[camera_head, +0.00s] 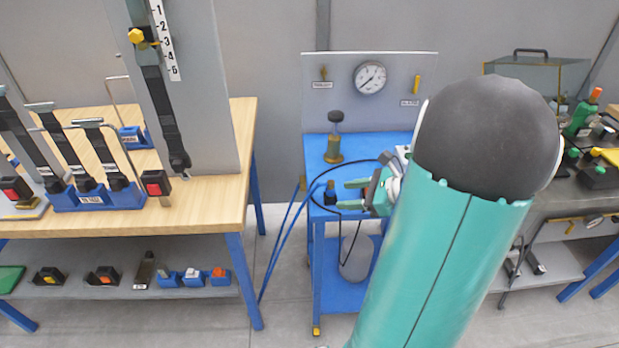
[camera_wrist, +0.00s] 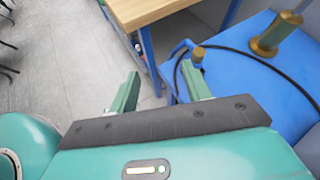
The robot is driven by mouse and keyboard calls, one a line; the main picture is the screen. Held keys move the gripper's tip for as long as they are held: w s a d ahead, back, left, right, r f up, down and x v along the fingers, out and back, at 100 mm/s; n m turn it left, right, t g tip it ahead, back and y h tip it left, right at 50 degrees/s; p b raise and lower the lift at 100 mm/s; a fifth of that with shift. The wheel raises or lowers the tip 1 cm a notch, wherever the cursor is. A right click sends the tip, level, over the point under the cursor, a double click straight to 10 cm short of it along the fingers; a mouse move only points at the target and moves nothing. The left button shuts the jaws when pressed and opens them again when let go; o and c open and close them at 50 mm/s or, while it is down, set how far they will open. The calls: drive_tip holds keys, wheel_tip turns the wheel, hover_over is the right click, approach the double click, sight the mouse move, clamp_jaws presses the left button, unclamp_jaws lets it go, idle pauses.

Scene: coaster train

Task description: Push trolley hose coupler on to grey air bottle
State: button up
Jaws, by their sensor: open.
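My gripper (camera_head: 346,194) is open over the blue trolley top (camera_head: 312,150), its green fingers apart with nothing between them. In the wrist view my gripper (camera_wrist: 161,82) has a small brass-topped fitting (camera_wrist: 198,56) just beyond its right finger. This fitting looks like the hose coupler. In the head view a small dark fitting (camera_head: 330,190) near the fingertips seems to be the same piece. A black hose (camera_head: 323,172) loops around there; its ends are unclear. A light grey cylinder (camera_head: 357,256), likely the air bottle, stands on the trolley's lower shelf, partly hidden by the hose and my arm.
A brass post with a black knob (camera_head: 333,138) stands on the trolley before a gauge panel (camera_head: 345,88). A wooden bench (camera_head: 222,190) with strap fixtures is left. A cluttered dark bench is at right.

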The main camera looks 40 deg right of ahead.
sight(334, 189)
drive_tip(key=s+d+f+m+t+h, duration=0.2)
drive_tip(key=d+m, duration=0.2)
drive_tip(key=d, duration=0.2)
drive_tip(key=x, duration=1.3)
drive_tip(key=shift+w+a+r, duration=0.2)
clamp_jaws()
